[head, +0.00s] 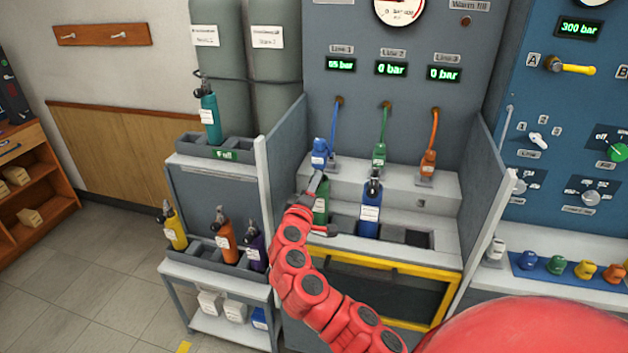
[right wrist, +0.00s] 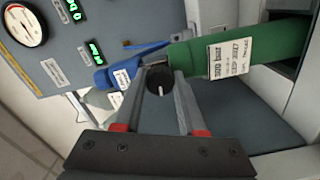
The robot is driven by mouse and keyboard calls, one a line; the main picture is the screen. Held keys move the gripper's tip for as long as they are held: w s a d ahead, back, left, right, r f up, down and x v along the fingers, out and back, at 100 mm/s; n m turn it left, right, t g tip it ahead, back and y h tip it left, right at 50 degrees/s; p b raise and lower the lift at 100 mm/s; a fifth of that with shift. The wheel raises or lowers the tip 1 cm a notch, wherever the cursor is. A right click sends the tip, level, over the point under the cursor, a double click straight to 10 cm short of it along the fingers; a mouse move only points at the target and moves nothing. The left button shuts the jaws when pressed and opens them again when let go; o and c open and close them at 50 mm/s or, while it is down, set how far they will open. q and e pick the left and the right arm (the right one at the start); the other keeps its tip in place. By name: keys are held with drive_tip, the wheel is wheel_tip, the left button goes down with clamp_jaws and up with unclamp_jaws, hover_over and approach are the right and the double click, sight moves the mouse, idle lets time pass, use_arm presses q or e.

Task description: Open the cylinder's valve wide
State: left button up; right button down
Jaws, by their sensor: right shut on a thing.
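The green cylinder (head: 321,205) stands in the left slot of the test bench, partly hidden by my right arm. In the right wrist view the green cylinder (right wrist: 240,52) has a white label. Its black valve knob (right wrist: 160,82) with a white mark is between the fingertips of my right gripper (right wrist: 166,78). The right gripper is shut on the knob. A blue connector (right wrist: 122,72) sits beside the cylinder's neck; whether it is attached I cannot tell. In the head view my right gripper (head: 317,186) is at the cylinder's top. My left gripper is not in view.
A blue cylinder (head: 370,212) stands in the middle slot. Green (head: 379,155) and orange (head: 428,163) connectors hang behind. Line 1 display (head: 340,65) shows a small nonzero pressure; lines 2 and 3 read 0 bar. Side panels (head: 287,150) flank the bench. A cylinder rack (head: 200,255) stands left.

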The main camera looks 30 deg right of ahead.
drive_tip(key=n+p, duration=0.2)
drive_tip(key=n, duration=0.3)
drive_tip(key=shift+r+p, duration=0.1)
drive_tip(key=shift+p, duration=0.3)
drive_tip(key=shift+n+p, duration=0.5)
drive_tip(key=shift+n, duration=0.6)
drive_tip(key=shift+c, duration=2.4)
unclamp_jaws()
drive_tip(key=shift+a, duration=0.1)
